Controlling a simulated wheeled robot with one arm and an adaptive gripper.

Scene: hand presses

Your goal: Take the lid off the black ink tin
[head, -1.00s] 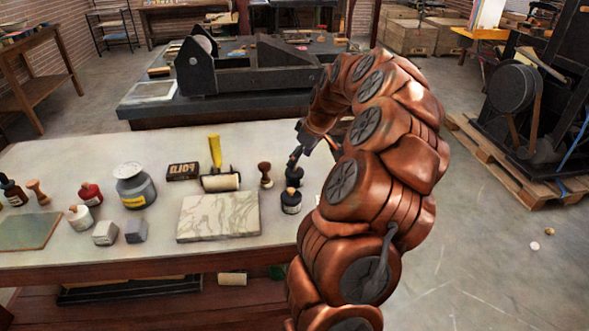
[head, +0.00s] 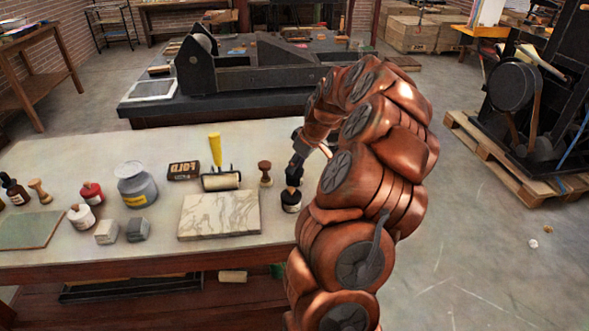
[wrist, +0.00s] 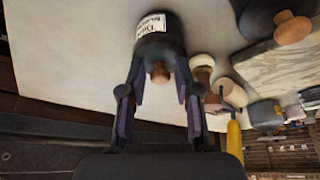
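The black ink tin (head: 291,203) stands upright near the right end of the pale table, its white label showing. In the wrist view the tin (wrist: 172,45) is close ahead of my gripper, and a brown wooden knob (wrist: 161,73) sticks out from its top towards me. My gripper (wrist: 160,85) is open, with one finger on each side of the knob and gaps visible between. In the head view my gripper (head: 293,182) is right above the tin, partly hiding its top.
A wooden-handled stamp (head: 265,174) stands just left of the tin. A marble slab (head: 220,216), a roller with a yellow handle (head: 215,152) and a grey tin (head: 136,188) lie further left. The table's right edge is close by.

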